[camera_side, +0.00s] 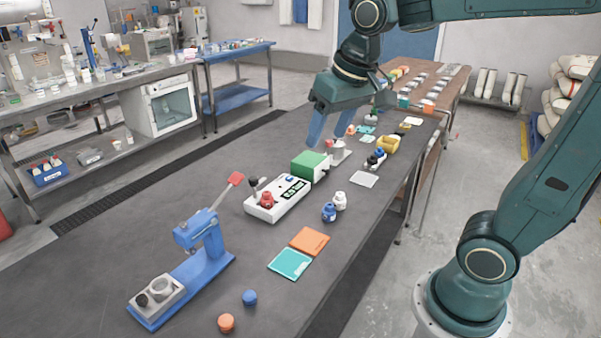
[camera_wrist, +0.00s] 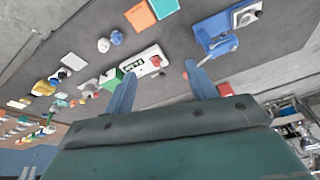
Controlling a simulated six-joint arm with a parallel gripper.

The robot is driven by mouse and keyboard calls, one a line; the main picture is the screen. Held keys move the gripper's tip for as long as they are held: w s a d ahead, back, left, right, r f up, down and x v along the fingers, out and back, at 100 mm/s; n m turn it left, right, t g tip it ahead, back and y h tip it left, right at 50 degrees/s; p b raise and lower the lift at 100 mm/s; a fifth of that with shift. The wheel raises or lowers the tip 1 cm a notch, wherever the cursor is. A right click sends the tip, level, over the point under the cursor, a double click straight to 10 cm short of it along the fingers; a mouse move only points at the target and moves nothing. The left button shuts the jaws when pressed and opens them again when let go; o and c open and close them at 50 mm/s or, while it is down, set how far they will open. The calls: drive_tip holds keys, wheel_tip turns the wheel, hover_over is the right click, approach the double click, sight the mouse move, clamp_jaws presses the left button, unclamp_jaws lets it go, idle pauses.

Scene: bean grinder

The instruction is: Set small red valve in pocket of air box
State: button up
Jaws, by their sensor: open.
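The white air box (camera_side: 282,201) with a dark display stands mid-table in the side view. It also shows in the wrist view (camera_wrist: 139,66), ahead of the fingers. A small red valve-like piece (camera_side: 267,199) is at the box's near-left end; it shows as a red spot in the wrist view (camera_wrist: 156,61). I cannot tell whether it sits in a pocket or on the top. My gripper (camera_side: 327,142) is open and empty, pointing down above the table behind the box and apart from it. Its two blue fingers also show in the wrist view (camera_wrist: 160,70).
A green block (camera_side: 310,165) stands against the box's far end. A blue lever press (camera_side: 202,245) with a red handle stands front left. Blue and white bottles (camera_side: 334,207) and orange and teal pads (camera_side: 290,264) lie nearer.

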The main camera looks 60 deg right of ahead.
drive_tip(key=s+a+f+n+t, duration=0.1)
drive_tip(key=s+a+f+n, duration=0.1)
drive_tip(key=s, duration=1)
drive_tip(key=shift+f+n+t, duration=0.4)
drive_tip(key=shift+f+n, duration=0.05)
drive_tip(key=shift+n, duration=0.05)
